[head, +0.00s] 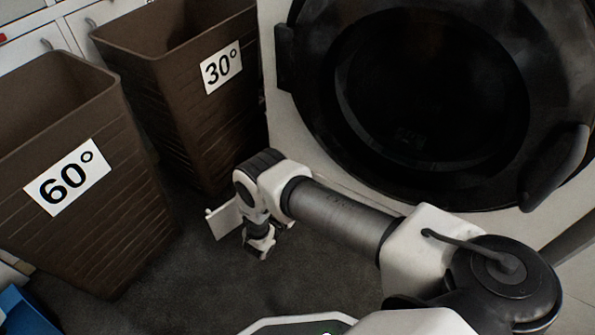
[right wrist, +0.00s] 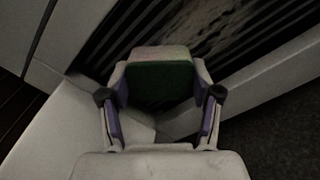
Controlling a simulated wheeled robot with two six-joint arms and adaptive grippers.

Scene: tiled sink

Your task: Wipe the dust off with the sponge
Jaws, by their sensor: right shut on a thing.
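The sponge (right wrist: 160,85) has a dark green face and a pale upper edge. In the right wrist view it sits between the two purple-padded fingers of my right gripper (right wrist: 160,100), which is shut on it. Beyond the sponge, a greyish patch of dust (right wrist: 208,28) lies on a dark slatted surface (right wrist: 120,35). The sponge's far end is near these slats; I cannot tell whether it touches them. In the head view my right gripper (head: 260,243) hangs low in front of the white machine, and the sponge cannot be made out there. My left gripper is out of view.
A white machine with a large round black door (head: 430,90) stands at the right. Brown bins marked 60° (head: 70,230) and 30° (head: 185,85) stand at the left and back. Dark grey floor (head: 180,285) is clear between the bins and my arm.

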